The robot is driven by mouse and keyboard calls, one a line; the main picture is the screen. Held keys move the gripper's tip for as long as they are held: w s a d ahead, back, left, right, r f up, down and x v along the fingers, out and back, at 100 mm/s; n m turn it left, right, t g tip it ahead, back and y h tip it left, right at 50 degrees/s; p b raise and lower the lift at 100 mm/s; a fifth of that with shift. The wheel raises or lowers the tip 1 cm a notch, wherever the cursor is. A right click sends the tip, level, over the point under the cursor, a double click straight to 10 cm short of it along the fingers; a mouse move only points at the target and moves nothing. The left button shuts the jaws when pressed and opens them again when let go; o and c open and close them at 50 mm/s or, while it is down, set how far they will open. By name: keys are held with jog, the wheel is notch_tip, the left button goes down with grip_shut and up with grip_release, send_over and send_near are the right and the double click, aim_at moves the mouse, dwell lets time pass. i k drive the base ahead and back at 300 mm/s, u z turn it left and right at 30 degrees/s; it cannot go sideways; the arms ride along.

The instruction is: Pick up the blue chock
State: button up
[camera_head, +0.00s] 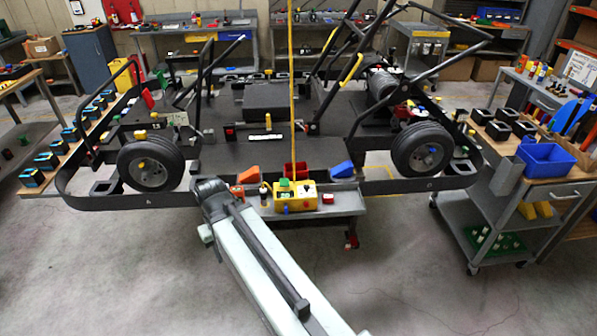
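A blue wedge that looks like the blue chock (342,169) sits at the right part of a small grey bench (350,201) in front of the kart frame. An orange wedge (248,175) of similar shape sits at the bench's left end. My arm (262,255) reaches from the bottom edge up to a dark joint just left of the bench, to the left of the blue chock. I cannot make out my gripper's fingers in this view. Nothing covers the blue chock.
A yellow box (295,197) with small parts and a red block (296,170) stand on the bench between the wedges. A kart frame with wheels (422,149) stands behind. A cart with a blue bin (545,158) is at right. The floor (400,265) in front is clear.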

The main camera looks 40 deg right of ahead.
aim_at(345, 169)
jog(key=u, duration=0.15)
jog(key=i, duration=1)
jog(key=z, duration=0.05)
